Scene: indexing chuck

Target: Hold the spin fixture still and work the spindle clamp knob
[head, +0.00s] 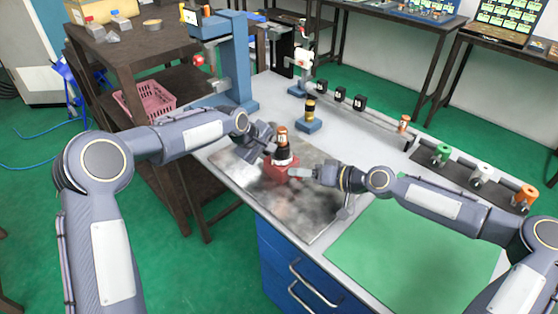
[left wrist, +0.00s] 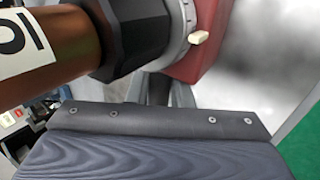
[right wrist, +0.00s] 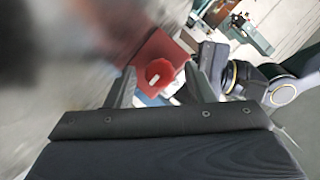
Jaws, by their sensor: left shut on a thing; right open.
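The spin fixture stands on the metal plate in the head view. It has a red base block (head: 284,168), a black collar with a pale ring (head: 283,154) and a copper-coloured tool with a white label (head: 282,137) on top. My left gripper (head: 271,147) is shut on the fixture from the left; its fingers are mostly hidden. The left wrist view shows the black hexagonal collar (left wrist: 140,35) and a graduated ring with a cream pin (left wrist: 199,37). My right gripper (head: 303,174) is open at the base's right. The red clamp knob (right wrist: 160,73) lies between its fingers in the right wrist view; contact is unclear.
A blue-based holder (head: 309,124) stands behind the fixture. A rail with black blocks (head: 340,94) and coloured holders (head: 480,171) lines the back right. A blue press frame (head: 236,62) rises behind left. The green mat (head: 415,255) at front right is clear.

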